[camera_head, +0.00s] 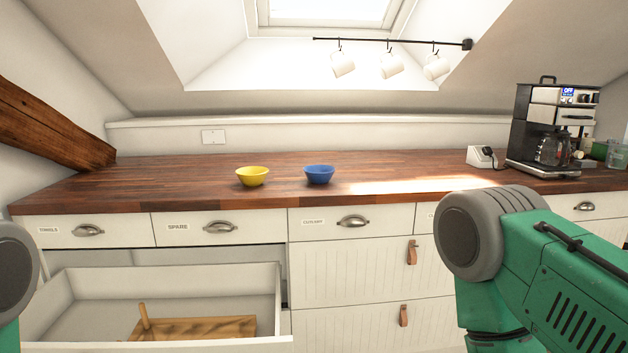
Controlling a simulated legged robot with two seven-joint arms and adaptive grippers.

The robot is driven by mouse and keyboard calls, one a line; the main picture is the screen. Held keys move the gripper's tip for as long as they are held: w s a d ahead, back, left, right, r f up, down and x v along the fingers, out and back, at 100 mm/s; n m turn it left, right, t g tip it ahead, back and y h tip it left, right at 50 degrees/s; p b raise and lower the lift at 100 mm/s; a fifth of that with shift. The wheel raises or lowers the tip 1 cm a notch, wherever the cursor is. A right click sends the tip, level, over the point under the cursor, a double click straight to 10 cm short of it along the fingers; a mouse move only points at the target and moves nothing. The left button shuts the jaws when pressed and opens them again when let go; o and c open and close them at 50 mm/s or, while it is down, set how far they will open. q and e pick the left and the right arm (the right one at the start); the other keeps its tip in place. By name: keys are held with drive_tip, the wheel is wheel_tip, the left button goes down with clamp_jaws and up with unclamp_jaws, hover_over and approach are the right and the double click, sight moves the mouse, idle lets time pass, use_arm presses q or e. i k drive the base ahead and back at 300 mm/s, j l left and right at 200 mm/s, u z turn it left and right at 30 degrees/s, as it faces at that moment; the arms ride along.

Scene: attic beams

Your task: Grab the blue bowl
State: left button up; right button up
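The blue bowl (319,175) stands upright on the wooden counter, a little right of the middle of the head view. It looks empty, and nothing touches it. A yellow bowl (252,176) stands to its left with a gap between them. Part of my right arm shows at the lower right and a small part of my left arm at the left edge. Neither gripper is in view.
The wooden counter (400,165) is clear around the bowls. A coffee machine (550,125) and a small white device (482,157) stand at the right. An open drawer (160,285) juts out at lower left, holding a wooden piece (195,328). Mugs (390,66) hang above.

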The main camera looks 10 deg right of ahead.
sight(318, 174)
drive_tip(key=i+l, duration=0.25)
drive_tip(key=l, duration=0.15)
drive_tip(key=i+l, duration=0.25)
drive_tip(key=l, duration=0.2)
drive_tip(key=i+l, duration=0.25)
drive_tip(key=l, duration=0.15)
